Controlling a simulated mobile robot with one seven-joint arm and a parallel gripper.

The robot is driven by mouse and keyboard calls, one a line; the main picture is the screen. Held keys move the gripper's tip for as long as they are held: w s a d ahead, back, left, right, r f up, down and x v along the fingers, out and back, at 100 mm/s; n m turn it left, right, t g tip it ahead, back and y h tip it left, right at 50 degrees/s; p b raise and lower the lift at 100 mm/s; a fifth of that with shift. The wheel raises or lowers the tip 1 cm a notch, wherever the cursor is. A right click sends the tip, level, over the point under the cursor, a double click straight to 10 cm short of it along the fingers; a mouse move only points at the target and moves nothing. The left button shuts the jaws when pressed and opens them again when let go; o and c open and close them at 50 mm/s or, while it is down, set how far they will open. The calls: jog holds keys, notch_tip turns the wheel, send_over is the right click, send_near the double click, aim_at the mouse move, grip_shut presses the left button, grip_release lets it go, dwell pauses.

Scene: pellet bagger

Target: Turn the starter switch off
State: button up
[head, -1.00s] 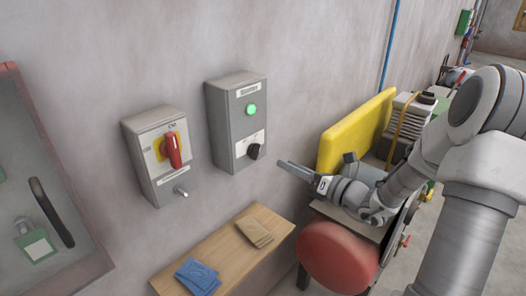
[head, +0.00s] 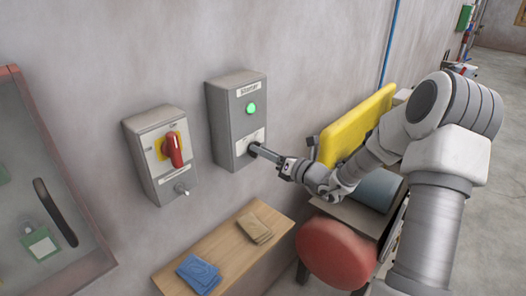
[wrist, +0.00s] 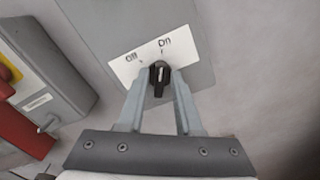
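The starter box (head: 228,118) is a grey wall box with a lit green lamp (head: 251,108) above a black rotary switch. In the wrist view the black switch knob (wrist: 159,82) sits below a white label (wrist: 155,52) marked Off at left and On at right. Its pale pointer mark is upright, towards On. My gripper (head: 256,151) is at the knob, reaching in from the right. In the wrist view my gripper's fingers (wrist: 159,90) are apart, one on each side of the knob, with a narrow gap visible; firm contact cannot be seen.
A grey box with a red rotary handle (head: 173,150) on yellow is left of the starter box. A wooden shelf (head: 215,258) below carries blue and tan packets. A yellow panel (head: 352,128) and a red round-ended machine part (head: 338,254) lie to the right.

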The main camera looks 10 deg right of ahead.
grip_shut()
jog(key=n+b, duration=0.4)
jog(key=b, duration=0.1)
jog(key=n+b, duration=0.4)
jog(key=b, duration=0.2)
jog(key=n+b, duration=0.4)
jog(key=b, duration=0.2)
jog(key=shift+s+a+f, duration=0.1)
jog(key=shift+s+a, duration=0.1)
jog(key=shift+a, duration=0.05)
jog(key=shift+o, duration=1.5)
grip_release()
